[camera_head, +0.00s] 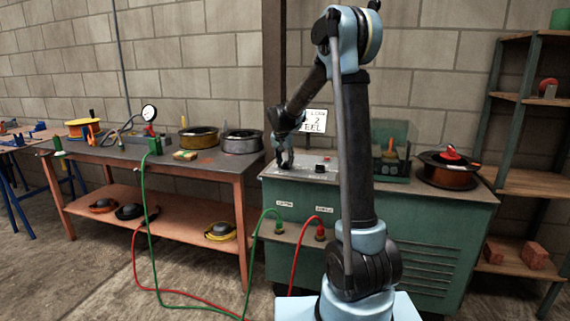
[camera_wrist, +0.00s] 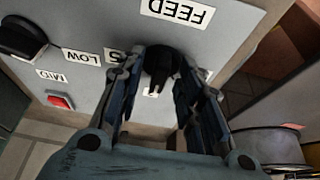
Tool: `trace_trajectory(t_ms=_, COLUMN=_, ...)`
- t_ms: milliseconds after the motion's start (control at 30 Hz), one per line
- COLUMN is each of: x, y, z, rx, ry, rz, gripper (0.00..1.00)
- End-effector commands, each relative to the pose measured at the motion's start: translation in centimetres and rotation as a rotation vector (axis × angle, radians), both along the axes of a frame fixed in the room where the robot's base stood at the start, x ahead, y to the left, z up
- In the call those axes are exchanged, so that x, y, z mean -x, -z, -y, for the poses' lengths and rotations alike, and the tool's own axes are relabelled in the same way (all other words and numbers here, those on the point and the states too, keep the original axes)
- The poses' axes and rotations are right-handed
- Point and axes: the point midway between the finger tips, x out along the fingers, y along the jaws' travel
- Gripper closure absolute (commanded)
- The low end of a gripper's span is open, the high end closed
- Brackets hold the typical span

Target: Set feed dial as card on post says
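The feed dial (camera_wrist: 160,60) is a small black knob below the upside-down FEED label (camera_wrist: 176,10) in the wrist view. My gripper (camera_wrist: 161,68) is open, with one finger on each side of the dial; I cannot tell whether either finger touches it. The fingers hide most of the scale labels around the dial. In the head view my gripper (camera_head: 285,162) is low over the left of the green cabinet's top panel. A white card (camera_head: 314,121) shows behind my arm by the dark post (camera_head: 273,60); a "2" is legible, the rest is unclear.
Left of the feed dial in the wrist view are another black knob (camera_wrist: 22,38), LOW and MID labels, and a red button (camera_wrist: 60,101). A wire spool (camera_head: 448,172) stands on the green cabinet (camera_head: 440,235). A workbench (camera_head: 95,153) with spools stands to the left.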

Motion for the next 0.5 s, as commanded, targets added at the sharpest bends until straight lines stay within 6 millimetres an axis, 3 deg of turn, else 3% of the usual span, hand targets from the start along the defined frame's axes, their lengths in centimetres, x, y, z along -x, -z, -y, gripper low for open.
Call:
trace_trajectory(t_ms=300, x=-0.05, y=0.19, z=0.02, rx=0.0, ry=0.0, rz=0.0, gripper=0.67)
trace_trajectory(t_ms=433, x=-0.05, y=0.18, z=0.02, rx=0.0, ry=0.0, rz=0.0, gripper=0.96)
trace_trajectory(t_ms=500, x=-0.05, y=0.18, z=0.02, rx=0.0, ry=-0.001, rz=0.0, gripper=1.0)
